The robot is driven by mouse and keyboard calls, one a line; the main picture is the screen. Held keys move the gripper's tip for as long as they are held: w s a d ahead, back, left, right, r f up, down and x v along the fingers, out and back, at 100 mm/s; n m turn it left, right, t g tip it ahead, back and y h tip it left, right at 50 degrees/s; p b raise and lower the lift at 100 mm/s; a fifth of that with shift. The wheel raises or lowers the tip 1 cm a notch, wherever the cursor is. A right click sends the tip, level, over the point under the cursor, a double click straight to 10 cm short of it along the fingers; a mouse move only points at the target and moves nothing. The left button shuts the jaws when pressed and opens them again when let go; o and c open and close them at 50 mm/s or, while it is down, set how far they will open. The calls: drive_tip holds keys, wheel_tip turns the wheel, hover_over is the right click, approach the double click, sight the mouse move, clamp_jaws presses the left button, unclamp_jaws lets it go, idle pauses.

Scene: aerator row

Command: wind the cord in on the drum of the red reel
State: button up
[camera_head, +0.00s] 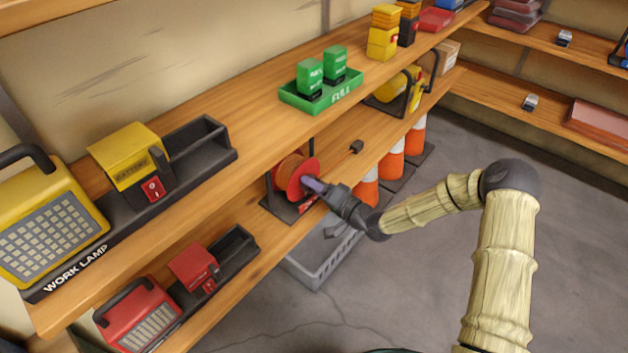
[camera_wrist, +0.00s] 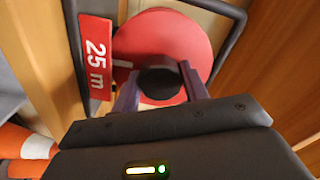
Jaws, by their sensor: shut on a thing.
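The red reel (camera_head: 283,176) stands on the middle shelf in a dark frame, with orange-brown cord on its drum. Its red disc (camera_wrist: 190,45) faces me in the wrist view, beside a red "25 m" label (camera_wrist: 95,58). My gripper (camera_head: 316,188) reaches the reel's near face from the right. In the wrist view my gripper (camera_wrist: 160,90) has its two fingers on either side of a dark round knob (camera_wrist: 160,82) on the disc and is shut on it. A cord end with a dark plug (camera_head: 356,146) lies on the shelf to the right of the reel.
A yellow work lamp (camera_head: 50,215) and a green tray (camera_head: 320,98) stand on the upper shelf. A red lamp (camera_head: 138,318) is lower left. Orange-white cones (camera_head: 392,160) and a grey crate (camera_head: 325,262) stand below. The floor at right is open.

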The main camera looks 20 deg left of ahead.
drive_tip(key=m+p, duration=0.1)
drive_tip(key=m, duration=0.3)
drive_tip(key=shift+m, duration=0.3)
drive_tip(key=m, duration=0.4)
drive_tip(key=shift+d+m, duration=0.1)
drive_tip(key=shift+m, duration=0.2)
drive_tip(key=m+b, duration=0.1)
drive_tip(key=m, duration=0.3)
drive_tip(key=shift+f+m, duration=0.1)
drive_tip(key=shift+m, duration=0.2)
drive_tip(key=shift+m+b, duration=1)
drive_tip(key=shift+m, duration=1.2)
drive_tip(key=shift+w, duration=0.1)
drive_tip(key=o, duration=1)
drive_tip(key=shift+r, duration=0.2)
drive_tip(key=p+v, duration=0.1)
drive_tip(key=v, duration=1.6)
drive_tip(key=shift+d+f, duration=0.1)
drive_tip(key=shift+d, duration=0.05)
